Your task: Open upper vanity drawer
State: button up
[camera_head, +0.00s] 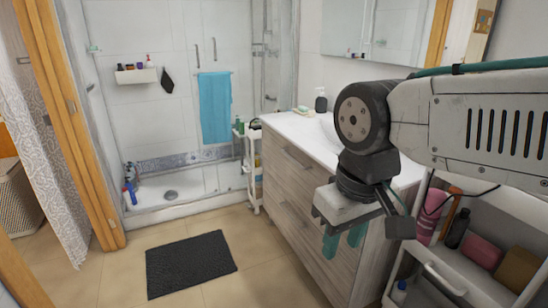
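The wood-front vanity (352,258) stands at the centre right under a white countertop (292,127). Its upper drawer (277,165) looks flush with the front, with a long thin handle (297,158) along its face. The right end of this drawer is hidden behind my arm. My gripper (343,239) hangs in front of the right part of the vanity, pointing down. Its two teal fingers are apart with nothing seen between them. It appears nearer to the camera than the drawer handle and to the right of it; I see no contact with the drawer.
A cart (427,255) with bottles and boxes stands at the lower right, close to my arm. A narrow white shelf rack (250,187) stands beyond the vanity. A dark mat (190,264) lies on the tiled floor. The floor left of the vanity is otherwise clear.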

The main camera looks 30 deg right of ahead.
aim_at(297, 174)
jog(key=z, duration=0.45)
jog(key=i, duration=1.1)
jog(key=z, duration=0.2)
